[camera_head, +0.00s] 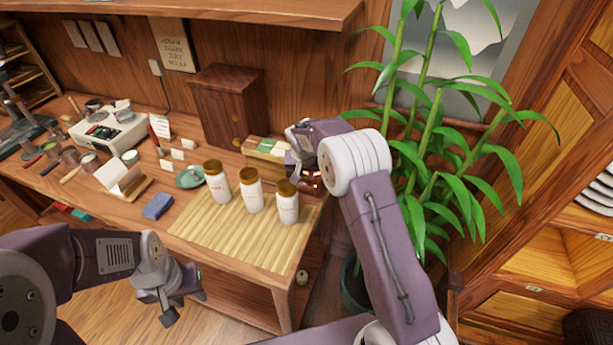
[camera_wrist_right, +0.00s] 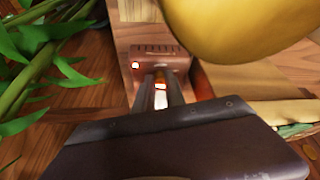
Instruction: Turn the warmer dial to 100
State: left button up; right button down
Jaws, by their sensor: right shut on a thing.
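The warmer (camera_head: 311,185) is a small reddish-brown box with glowing lights at the table's right end, partly hidden by my right arm. In the right wrist view its vented body (camera_wrist_right: 172,57) shows a red light on the left and an orange glow between my fingers. My right gripper (camera_wrist_right: 160,92) is shut at the front of the warmer, on what appears to be the dial, which the fingers hide. In the head view that gripper (camera_head: 297,170) is beside the warmer. No dial reading is legible. My left gripper (camera_head: 182,305) hangs empty in front of the table, its fingers apart.
Three white jars with brown lids (camera_head: 252,190) stand on the bamboo mat (camera_head: 240,240) left of the warmer. A gold rounded surface (camera_wrist_right: 240,25) looms close in the right wrist view. A tall plant (camera_head: 430,150) stands right of the table; a wooden cabinet (camera_head: 228,105) stands behind.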

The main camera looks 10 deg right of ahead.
jog(key=shift+a+m, duration=0.1)
jog(key=shift+m, duration=0.7)
jog(key=shift+h+b, duration=0.3)
jog(key=c, duration=1.4)
grip_release()
jog(key=v, duration=0.9)
jog(key=shift+w+r, duration=0.1)
jog(key=shift+w, duration=0.05)
